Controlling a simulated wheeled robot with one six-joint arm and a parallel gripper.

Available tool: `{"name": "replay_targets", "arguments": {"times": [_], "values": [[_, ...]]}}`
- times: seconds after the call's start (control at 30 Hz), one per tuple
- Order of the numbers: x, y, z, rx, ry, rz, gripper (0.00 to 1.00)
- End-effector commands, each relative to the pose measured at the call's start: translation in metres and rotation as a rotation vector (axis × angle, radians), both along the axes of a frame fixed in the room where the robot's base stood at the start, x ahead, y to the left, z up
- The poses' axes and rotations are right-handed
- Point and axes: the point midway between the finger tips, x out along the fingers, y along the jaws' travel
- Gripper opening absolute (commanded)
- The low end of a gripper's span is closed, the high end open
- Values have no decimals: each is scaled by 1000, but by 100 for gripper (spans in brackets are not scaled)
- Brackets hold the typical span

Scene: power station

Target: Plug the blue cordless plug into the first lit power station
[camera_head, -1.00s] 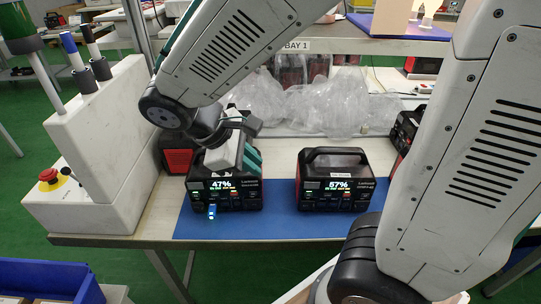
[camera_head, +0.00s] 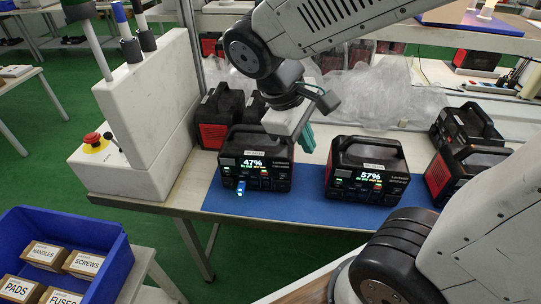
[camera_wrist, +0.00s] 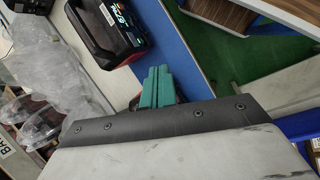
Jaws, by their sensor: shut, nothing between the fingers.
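Two lit power stations stand on the blue mat (camera_head: 290,203): the left one (camera_head: 255,160) reads 47% and the right one (camera_head: 366,172) reads 57%. The small blue plug (camera_head: 241,187) with a lit face sits at the lower left front of the 47% station and appears plugged in there. My gripper (camera_head: 307,139) has green fingers pressed together, empty, above and between the two stations. It also shows in the wrist view (camera_wrist: 157,87), apart from a lit station (camera_wrist: 108,24); the plug is not visible there.
Unlit stations stand behind left (camera_head: 218,117) and at the right (camera_head: 466,128). A white console with an emergency stop (camera_head: 96,142) stands on the left. Plastic wrap (camera_head: 385,92) lies behind. A blue bin of boxes (camera_head: 67,238) is at lower left. Open mat lies before the stations.

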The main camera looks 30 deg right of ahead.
Motion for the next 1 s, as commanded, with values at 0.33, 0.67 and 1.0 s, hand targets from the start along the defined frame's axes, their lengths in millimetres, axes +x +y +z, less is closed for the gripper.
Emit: {"name": "replay_targets", "arguments": {"times": [0.33,0.67,1.0], "values": [[20,49,-42,-12,118,254,0],[71,145,-117,102,286,1186,0],[99,182,-127,98,299,1753,0]]}}
